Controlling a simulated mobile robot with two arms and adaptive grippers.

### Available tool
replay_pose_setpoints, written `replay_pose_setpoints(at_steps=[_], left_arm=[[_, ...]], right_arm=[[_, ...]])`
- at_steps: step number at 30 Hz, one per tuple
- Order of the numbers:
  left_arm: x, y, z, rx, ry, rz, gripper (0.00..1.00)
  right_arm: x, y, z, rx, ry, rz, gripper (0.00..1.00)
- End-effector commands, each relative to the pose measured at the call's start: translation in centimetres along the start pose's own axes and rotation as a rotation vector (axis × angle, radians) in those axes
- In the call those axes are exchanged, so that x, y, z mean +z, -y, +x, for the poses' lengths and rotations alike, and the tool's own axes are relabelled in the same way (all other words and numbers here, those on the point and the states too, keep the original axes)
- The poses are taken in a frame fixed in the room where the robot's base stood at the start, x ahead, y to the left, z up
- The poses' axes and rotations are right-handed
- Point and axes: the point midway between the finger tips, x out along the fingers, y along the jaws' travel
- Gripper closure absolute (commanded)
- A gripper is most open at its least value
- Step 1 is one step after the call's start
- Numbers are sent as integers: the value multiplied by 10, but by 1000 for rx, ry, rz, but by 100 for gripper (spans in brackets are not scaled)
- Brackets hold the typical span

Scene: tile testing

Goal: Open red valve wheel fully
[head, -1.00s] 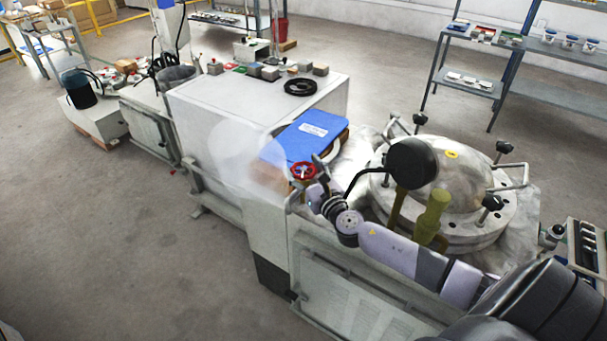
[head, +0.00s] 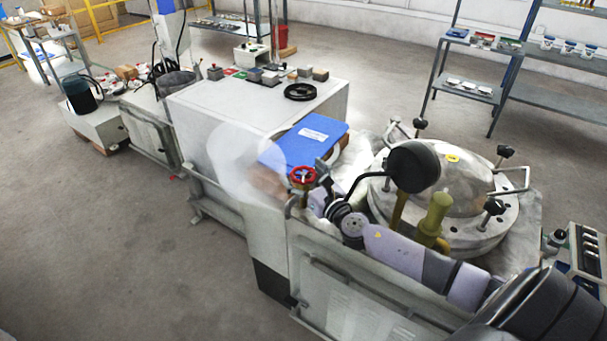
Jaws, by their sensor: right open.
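The red valve wheel (head: 302,178) sits on a stem at the near corner of the machine, in the middle of the head view. My right arm comes in from the lower right. My right gripper (head: 323,172) is just to the right of the wheel, very close to it. Its jaws are open, and I see nothing held in them. It is small in this view, and I cannot tell whether a finger touches the wheel. My left gripper is not in view.
White steam (head: 240,160) hangs left of the wheel. A round metal lid with black-knobbed clamps (head: 455,185) stands right, near my arm. A long grey-white cabinet (head: 225,105) is behind. The floor at left is clear.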

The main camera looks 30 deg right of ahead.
Motion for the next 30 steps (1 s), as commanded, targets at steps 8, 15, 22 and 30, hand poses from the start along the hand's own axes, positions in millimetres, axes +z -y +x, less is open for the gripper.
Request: replay_pose_setpoints(at_steps=[8, 15, 22, 30], left_arm=[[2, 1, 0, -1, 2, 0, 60], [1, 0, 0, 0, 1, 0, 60], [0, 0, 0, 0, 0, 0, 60], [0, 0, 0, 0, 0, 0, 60]], right_arm=[[0, 0, 0, -1, 0, 0, 19], [-2, 0, -24, 1, -3, -1, 19], [-2, 0, -69, 1, -4, -1, 19], [-2, 0, -108, 0, -3, 0, 19]])
